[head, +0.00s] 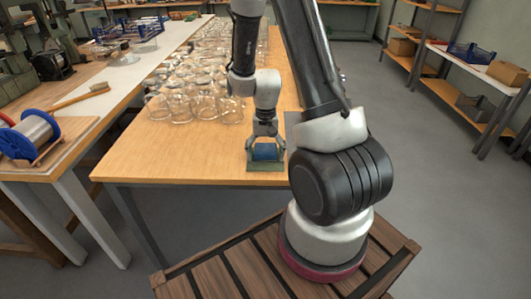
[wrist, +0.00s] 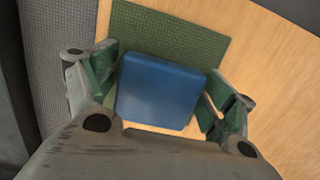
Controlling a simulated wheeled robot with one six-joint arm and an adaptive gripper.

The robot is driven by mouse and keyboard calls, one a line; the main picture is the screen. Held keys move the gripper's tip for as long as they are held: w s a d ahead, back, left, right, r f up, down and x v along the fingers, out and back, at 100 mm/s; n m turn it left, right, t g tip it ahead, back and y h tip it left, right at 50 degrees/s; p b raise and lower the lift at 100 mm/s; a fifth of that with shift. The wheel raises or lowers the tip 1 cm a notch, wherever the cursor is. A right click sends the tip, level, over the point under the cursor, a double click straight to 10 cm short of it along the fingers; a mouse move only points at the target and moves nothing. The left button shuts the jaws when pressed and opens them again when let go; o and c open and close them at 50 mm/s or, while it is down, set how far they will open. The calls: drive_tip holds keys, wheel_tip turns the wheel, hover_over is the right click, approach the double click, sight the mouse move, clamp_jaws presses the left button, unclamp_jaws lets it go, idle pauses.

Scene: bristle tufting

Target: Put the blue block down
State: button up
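The blue block (head: 265,152) is between the fingers of my gripper (head: 265,141), over a green mat (head: 265,167) near the table's front edge. In the wrist view the blue block (wrist: 158,92) fills the space between the green finger pads of my gripper (wrist: 160,90). The pads lie against or very close to its two sides, and the gripper looks shut on it. The block hides part of the green mat (wrist: 170,30). Whether its underside touches the mat cannot be told.
Several clear glass vessels (head: 180,103) stand on the wooden table (head: 150,165) behind and left of my gripper. A bench at the left holds a wire spool (head: 35,130) and a brush (head: 85,94). The table's front left is clear.

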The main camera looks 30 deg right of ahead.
sight(266, 148)
drive_tip(key=shift+r, duration=0.15)
drive_tip(key=r, duration=0.5)
drive_tip(key=w+r, duration=0.1)
drive_tip(key=r, duration=0.2)
drive_tip(key=shift+d+r, duration=0.25)
drive_tip(key=shift+d, duration=0.15)
drive_tip(key=s+a+r+n+t, duration=0.2)
drive_tip(key=s+r+n, duration=0.1)
drive_tip(key=s+r, duration=0.5)
drive_tip(key=s+a+r+n+t, duration=0.1)
drive_tip(key=s+r+n+t, duration=0.2)
drive_tip(key=s+r, duration=0.6)
wheel_tip(266, 148, up, 6)
drive_tip(key=shift+s+a+f+n+h, duration=0.15)
drive_tip(key=shift+s+a+n+h, duration=0.1)
drive_tip(key=shift+a+n+h, duration=0.15)
